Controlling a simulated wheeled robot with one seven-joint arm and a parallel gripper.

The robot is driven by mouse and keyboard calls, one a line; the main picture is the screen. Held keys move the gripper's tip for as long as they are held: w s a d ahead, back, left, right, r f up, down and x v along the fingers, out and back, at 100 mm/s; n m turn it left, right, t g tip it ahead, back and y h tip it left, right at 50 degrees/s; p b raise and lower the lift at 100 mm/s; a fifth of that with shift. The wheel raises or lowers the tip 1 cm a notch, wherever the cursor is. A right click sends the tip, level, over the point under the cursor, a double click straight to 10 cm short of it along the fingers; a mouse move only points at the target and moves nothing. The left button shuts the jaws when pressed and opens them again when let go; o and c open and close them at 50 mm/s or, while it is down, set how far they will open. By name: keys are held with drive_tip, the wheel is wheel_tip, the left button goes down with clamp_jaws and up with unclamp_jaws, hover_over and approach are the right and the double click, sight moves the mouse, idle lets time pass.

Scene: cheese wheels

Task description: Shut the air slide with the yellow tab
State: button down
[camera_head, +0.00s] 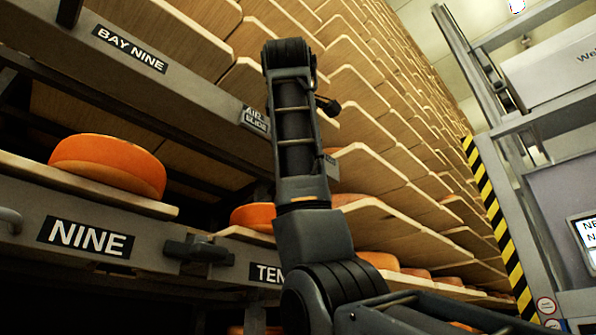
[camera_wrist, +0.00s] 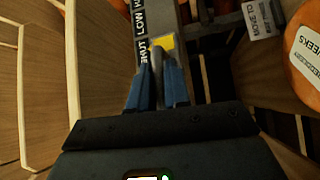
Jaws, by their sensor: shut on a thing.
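In the wrist view the yellow tab (camera_wrist: 164,42) sits on a grey metal rail (camera_wrist: 162,14). A rounded grey handle (camera_wrist: 156,62) stands at the tab, between the two blue fingers of my gripper (camera_wrist: 157,86). The fingers are shut on this handle; their tips reach close to the tab. The air slide's label (camera_head: 255,119) shows in the head view on the bay beam, just left of my arm. My arm hides most of the slide there, and the fingers are not clear in that view.
Wooden shelf boards (camera_wrist: 99,60) stand close left of my gripper in the wrist view. An orange cheese wheel (camera_wrist: 301,62) is at the right. In the head view, cheese wheel (camera_head: 108,163) lies above the NINE label (camera_head: 86,238). A striped post (camera_head: 500,230) stands right.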

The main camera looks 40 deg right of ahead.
drive_tip(key=shift+a, duration=0.2)
drive_tip(key=c, duration=1.4)
unclamp_jaws()
drive_tip(key=shift+a, duration=0.15)
drive_tip(key=shift+o, duration=1)
drive_tip(key=b+v, duration=0.2)
drive_tip(key=v, duration=0.5)
drive_tip(key=shift+s+a+b, duration=0.2)
drive_tip(key=shift+s+b, duration=0.1)
drive_tip(key=shift+b, duration=0.05)
drive_tip(key=shift+f, duration=0.15)
